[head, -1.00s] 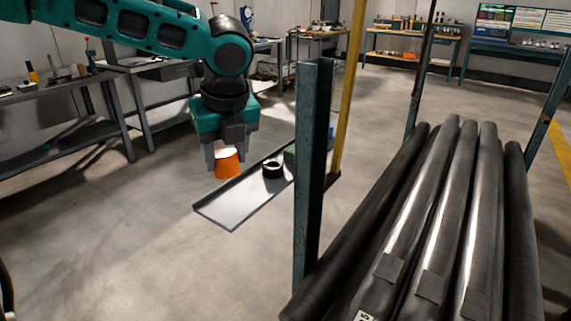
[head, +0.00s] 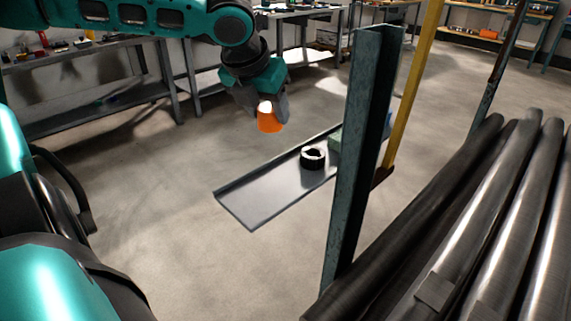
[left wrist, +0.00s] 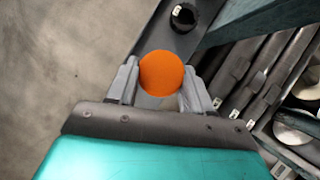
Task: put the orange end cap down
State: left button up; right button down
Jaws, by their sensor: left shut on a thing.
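The tray's near part is bare. A black ring (head: 313,157) stands further along the tray, and a green block (head: 336,138) is partly hidden behind a post. My right gripper is not in view.
A steel post (head: 358,160) rises just right of the tray. Several grey rolls (head: 480,200) lie in a rack at the right. A yellow post (head: 412,85) stands behind. Workbenches (head: 90,90) line the back wall. Open floor (head: 170,220) lies left of the tray.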

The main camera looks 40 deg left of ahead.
pick_arm(q)
notch_tip(320, 180, down, 10)
jog(key=b, duration=0.4)
jog(key=shift+f, duration=0.15)
notch_tip(320, 180, down, 5)
jog(key=shift+r+b, duration=0.2)
jog(key=shift+b, duration=1)
jog(key=shift+f, duration=0.15)
jog(key=o, duration=0.8)
jog(key=shift+o, duration=0.2)
